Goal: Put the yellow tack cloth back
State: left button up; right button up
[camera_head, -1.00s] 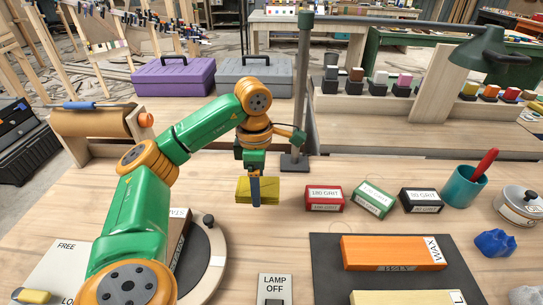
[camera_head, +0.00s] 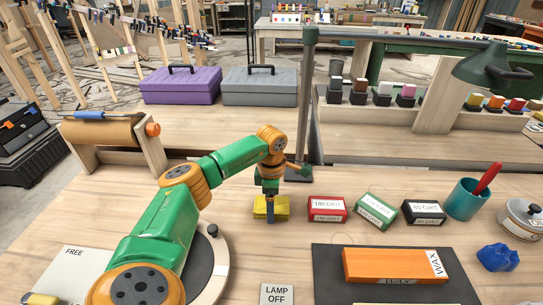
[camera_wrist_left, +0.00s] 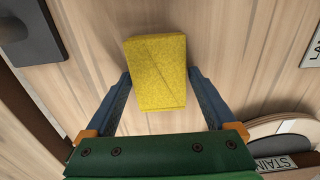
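The yellow tack cloth (camera_head: 281,209) is a folded yellow block at the middle of the workbench, left of the red grit box. My left gripper (camera_head: 270,218) points down at it, one blue finger in front of it. In the left wrist view the cloth (camera_wrist_left: 158,70) lies between the two fingertips of the left gripper (camera_wrist_left: 160,73), which meet its side edges. It is at or very near the bench top; any small gap beneath is hidden. My right gripper is in neither view.
A red grit box (camera_head: 327,209), a green one (camera_head: 376,210) and a black one (camera_head: 423,212) stand to the right. The lamp post (camera_head: 306,110) rises close behind. A "LAMP OFF" plate (camera_head: 277,295) and a dark mat (camera_head: 328,275) lie in front. Bare wood surrounds the cloth.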

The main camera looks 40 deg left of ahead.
pick_arm(q)
jog(key=shift+r, duration=0.1)
notch_tip(320, 180, up, 12)
jog(key=shift+r, duration=0.1)
dwell(0.4)
